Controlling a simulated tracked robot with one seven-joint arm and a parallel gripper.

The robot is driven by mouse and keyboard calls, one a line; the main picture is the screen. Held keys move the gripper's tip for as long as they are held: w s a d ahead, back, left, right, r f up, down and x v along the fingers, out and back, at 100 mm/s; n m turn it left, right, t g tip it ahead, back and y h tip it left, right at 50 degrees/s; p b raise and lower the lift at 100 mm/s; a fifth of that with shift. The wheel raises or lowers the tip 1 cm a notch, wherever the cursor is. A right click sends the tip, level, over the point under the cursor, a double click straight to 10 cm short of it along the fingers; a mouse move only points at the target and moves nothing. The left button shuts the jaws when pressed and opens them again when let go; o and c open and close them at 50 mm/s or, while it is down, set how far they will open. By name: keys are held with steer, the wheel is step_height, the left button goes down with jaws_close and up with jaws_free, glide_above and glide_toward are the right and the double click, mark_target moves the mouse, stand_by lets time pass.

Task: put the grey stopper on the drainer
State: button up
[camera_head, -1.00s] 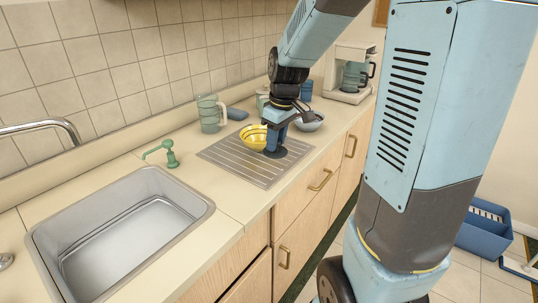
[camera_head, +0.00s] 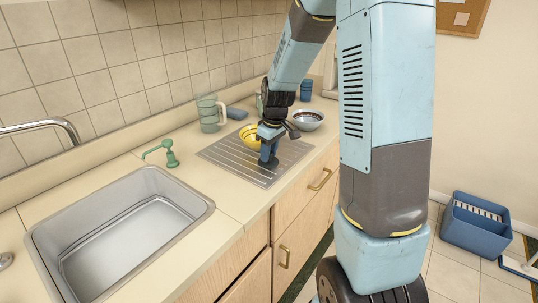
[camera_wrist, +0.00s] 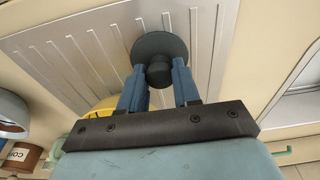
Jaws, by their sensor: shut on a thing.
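The grey stopper (camera_wrist: 160,48) is a dark round disc with a knob, between my gripper's fingertips in the wrist view. My gripper (camera_head: 268,155) is shut on it, and the stopper (camera_head: 268,163) shows dark under the fingers in the head view. The drainer (camera_head: 222,153) is a ridged metal plate set in the counter; it also fills the upper wrist view (camera_wrist: 75,55). The stopper is over the drainer's surface, low; I cannot tell whether it touches.
A grey bowl (camera_head: 308,119), stacked green cups (camera_head: 209,113) and a blue cup (camera_head: 306,90) stand farther back.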

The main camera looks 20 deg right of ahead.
mark_target(273, 163)
steer(key=shift+f, duration=0.6)
steer(key=shift+f, duration=0.2)
steer(key=o, duration=1)
steer(key=shift+r, duration=0.1)
step_height(273, 163, up, 12)
steer(key=s+d, duration=0.1)
steer(key=s, duration=0.1)
steer(key=s+r+m+t, duration=0.1)
steer(key=s+r+m, duration=0.1)
steer(key=s, duration=0.6)
steer(key=s+r+m+t, duration=0.1)
steer(key=s+r+m, duration=0.1)
steer(key=s+r, duration=0.3)
steer(key=s+r+m+t+h, duration=0.1)
steer(key=s+r+m+t, duration=0.1)
steer(key=s, duration=1)
steer(key=shift+a+r+m, duration=0.2)
steer(key=shift+r+m, duration=0.4)
steer(key=shift+r, duration=0.15)
